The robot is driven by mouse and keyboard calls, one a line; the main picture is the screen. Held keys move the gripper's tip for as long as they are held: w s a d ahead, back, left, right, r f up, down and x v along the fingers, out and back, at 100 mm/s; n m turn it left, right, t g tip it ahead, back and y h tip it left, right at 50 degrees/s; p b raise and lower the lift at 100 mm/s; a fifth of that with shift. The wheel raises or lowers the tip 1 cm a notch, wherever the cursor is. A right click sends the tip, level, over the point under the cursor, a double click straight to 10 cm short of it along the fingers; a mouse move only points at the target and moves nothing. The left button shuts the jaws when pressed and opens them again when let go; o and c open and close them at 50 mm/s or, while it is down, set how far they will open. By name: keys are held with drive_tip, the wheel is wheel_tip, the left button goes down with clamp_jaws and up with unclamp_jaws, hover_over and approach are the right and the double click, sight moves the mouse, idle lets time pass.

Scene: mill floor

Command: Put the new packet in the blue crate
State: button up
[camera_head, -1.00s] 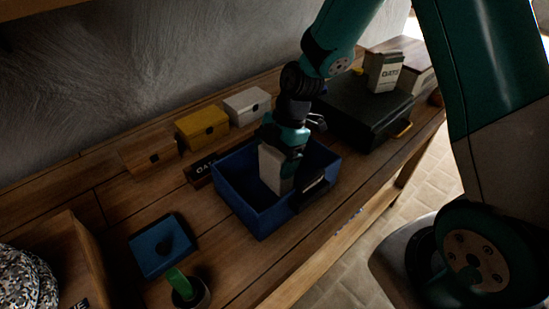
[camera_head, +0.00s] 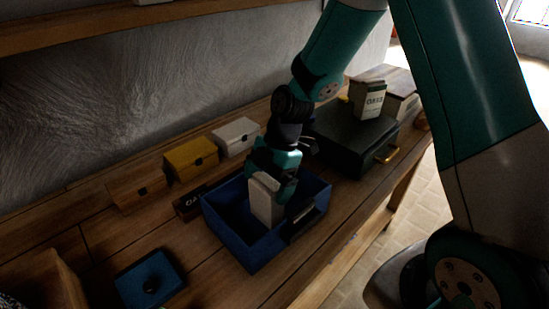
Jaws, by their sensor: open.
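The blue crate (camera_head: 228,228) stands on the wooden bench, with a dark label plate on its front right side. A pale packet (camera_head: 264,200) stands roughly upright inside it. My gripper (camera_head: 282,190) is down in the crate beside the packet; its jaws are open, and its fingertips are partly hidden behind the packet. I cannot tell whether they touch it. Another pale packet with dark lettering (camera_head: 368,99) stands upright on the dark green box at the back right.
A yellow box (camera_head: 191,158), a white box (camera_head: 236,137) and a wooden box (camera_head: 137,190) line the back of the bench. A dark green case (camera_head: 350,140) with a brass handle stands right of the crate.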

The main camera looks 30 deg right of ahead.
drive_tip(key=b+v, duration=0.1)
drive_tip(key=v, duration=0.8)
drive_tip(key=s+a+r+m, duration=0.4)
drive_tip(key=s+m, duration=0.3)
drive_tip(key=s, duration=0.2)
drive_tip(key=s+a+r+m+t, duration=0.1)
drive_tip(key=s+a+r+m, duration=0.2)
drive_tip(key=s+m, duration=0.4)
drive_tip(key=s+a, duration=0.1)
drive_tip(key=s, duration=0.2)
drive_tip(key=shift+s+r, duration=0.25)
drive_tip(key=shift+r, duration=0.15)
